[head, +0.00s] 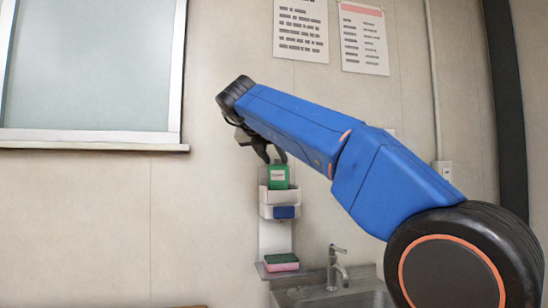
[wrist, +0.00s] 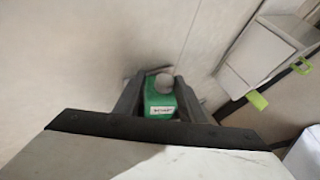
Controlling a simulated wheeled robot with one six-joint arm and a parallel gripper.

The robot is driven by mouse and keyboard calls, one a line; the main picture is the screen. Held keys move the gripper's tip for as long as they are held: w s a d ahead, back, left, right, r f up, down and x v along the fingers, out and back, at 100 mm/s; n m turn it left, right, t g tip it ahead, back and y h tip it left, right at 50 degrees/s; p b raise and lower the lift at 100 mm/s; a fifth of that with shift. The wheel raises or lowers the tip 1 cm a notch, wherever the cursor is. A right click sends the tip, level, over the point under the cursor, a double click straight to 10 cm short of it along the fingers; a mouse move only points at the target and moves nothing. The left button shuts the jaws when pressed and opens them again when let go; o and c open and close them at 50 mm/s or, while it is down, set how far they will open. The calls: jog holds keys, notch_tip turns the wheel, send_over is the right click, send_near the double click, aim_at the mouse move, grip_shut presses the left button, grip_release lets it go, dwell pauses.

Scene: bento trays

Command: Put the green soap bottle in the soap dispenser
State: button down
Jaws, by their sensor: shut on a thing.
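The green soap bottle (head: 278,177) has a white label and stands upright at the top of the white soap dispenser (head: 279,196) on the wall. Its lower part is hidden by the dispenser's front, so I cannot tell how deep it sits. My gripper (head: 272,158) is at the top of the bottle, coming from the upper left. In the wrist view the bottle (wrist: 160,101) is between the two dark fingers of my gripper (wrist: 160,90), which are shut on it. The dispenser is not clear in the wrist view.
A blue item (head: 285,212) sits in the dispenser's lower part. A sponge (head: 281,262) lies on a small shelf below. A sink with a faucet (head: 337,265) is at the lower right. A window (head: 95,70) is at the left. A white cabinet (wrist: 262,52) shows in the wrist view.

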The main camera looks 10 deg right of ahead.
jog(key=shift+f, duration=0.45)
jog(key=c, duration=1.1)
grip_release()
jog(key=v, duration=1.7)
jog(key=shift+s+a+r, duration=0.1)
jog(key=shift+s, duration=0.1)
